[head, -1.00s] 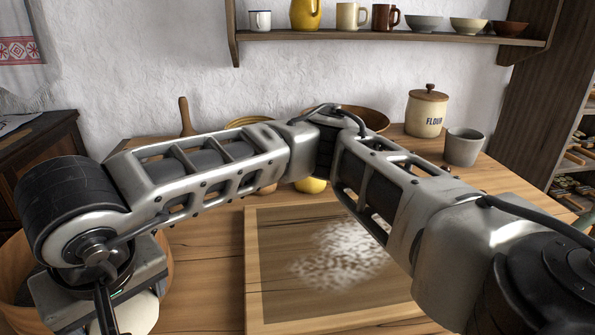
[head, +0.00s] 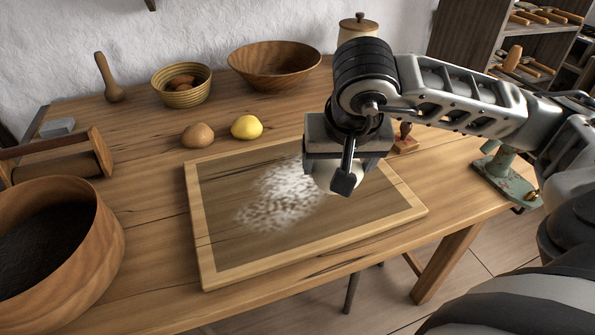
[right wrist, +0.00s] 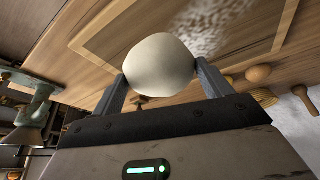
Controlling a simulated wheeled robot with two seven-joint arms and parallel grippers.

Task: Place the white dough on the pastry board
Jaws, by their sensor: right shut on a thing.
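The white dough (right wrist: 160,65) is a pale round ball between the two fingers of my right gripper (right wrist: 165,78) in the right wrist view. In the head view my right gripper (head: 338,180) is over the right part of the pastry board, and it hides most of the dough (head: 322,176). The pastry board (head: 215,277) is a brown panel with a lighter wooden frame and a patch of white flour (head: 280,200) on it. The dough appears held above the board, but the gap is hard to judge. My left gripper is in neither current view.
A round wooden tub (head: 105,245) stands at the front left. A brown egg-shaped thing (head: 198,135) and a lemon (head: 247,127) lie behind the board. A basket (head: 182,92) and a wooden bowl (head: 275,62) stand farther back. A green clamp (head: 500,170) is at the right edge.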

